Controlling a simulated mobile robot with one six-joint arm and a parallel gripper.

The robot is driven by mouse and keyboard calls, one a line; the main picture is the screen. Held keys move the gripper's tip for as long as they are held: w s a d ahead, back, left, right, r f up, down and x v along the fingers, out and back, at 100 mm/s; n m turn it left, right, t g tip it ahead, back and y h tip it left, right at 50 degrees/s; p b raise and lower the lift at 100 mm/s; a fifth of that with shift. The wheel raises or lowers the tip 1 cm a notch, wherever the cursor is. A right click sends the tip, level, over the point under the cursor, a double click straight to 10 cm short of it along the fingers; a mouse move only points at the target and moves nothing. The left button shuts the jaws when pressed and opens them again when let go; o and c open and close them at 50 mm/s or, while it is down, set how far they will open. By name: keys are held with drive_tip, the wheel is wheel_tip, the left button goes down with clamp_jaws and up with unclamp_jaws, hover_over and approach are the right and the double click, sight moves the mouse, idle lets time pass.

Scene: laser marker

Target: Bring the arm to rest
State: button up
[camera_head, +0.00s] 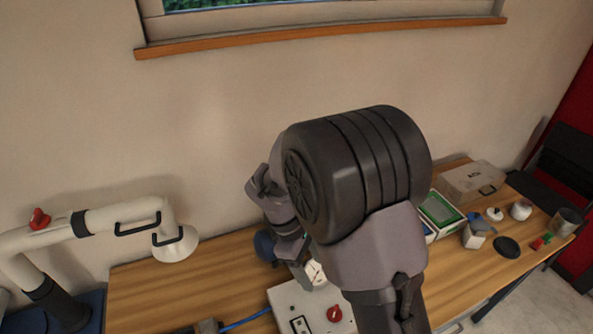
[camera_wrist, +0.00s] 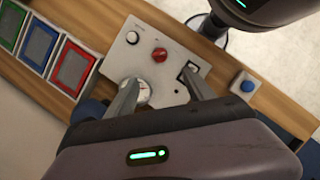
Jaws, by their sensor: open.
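My arm rises from the bottom of the head view, its large dark joint covering the middle of the table. My gripper (camera_wrist: 160,77) is open in the wrist view, with nothing between its two grey fingers. In the head view my gripper is mostly hidden behind my arm, near the panel (camera_head: 284,296).
A wooden table (camera_head: 150,290) stands against the wall. A white extraction arm (camera_head: 110,216) stands left. A cardboard box (camera_head: 470,182), a green-framed tray (camera_head: 438,209), a jug and small items stand right. A blue button box (camera_wrist: 247,86) sits beside the panel.

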drive_tip(key=s+d+r+m+t+y+b, duration=0.2)
drive_tip(key=s+m+t+y+b, duration=0.4)
drive_tip(key=s+m+b, duration=1)
drive_tip(key=shift+s+d+m+t+b, duration=0.2)
drive_tip(key=shift+d+m+t+b, duration=0.3)
drive_tip(key=shift+t+b, duration=0.55)
